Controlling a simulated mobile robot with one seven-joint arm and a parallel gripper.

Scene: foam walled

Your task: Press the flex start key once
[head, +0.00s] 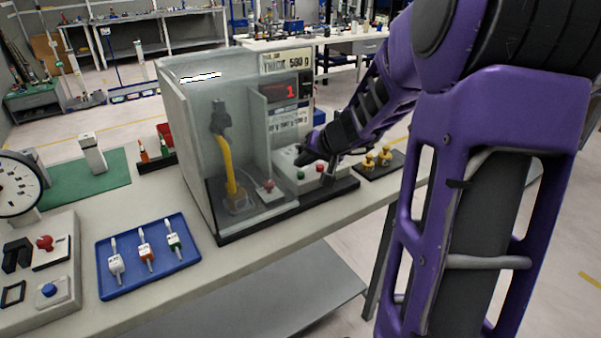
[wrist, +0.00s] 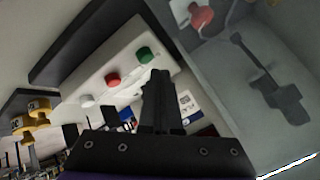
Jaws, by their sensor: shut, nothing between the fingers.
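A white key panel (head: 335,172) stands at the right of a clear-walled machine. It carries a green key (head: 300,175) and a red key (head: 320,168). In the wrist view, the panel (wrist: 120,95) shows the green key (wrist: 145,54), the red key (wrist: 113,79) and a white key (wrist: 87,101) in a row. I cannot read which key is marked flex start. My gripper (head: 308,157) is shut and empty, just above the panel near the green key. In the wrist view, its fingertips (wrist: 158,78) show just below the green key; I cannot tell whether they touch anything.
The machine's clear wall (head: 190,130) stands close left of my gripper. A red display (head: 290,91) reads 1. Yellow knobs (head: 376,160) stand right of the panel. A blue tray (head: 150,268) with several small tools lies front left.

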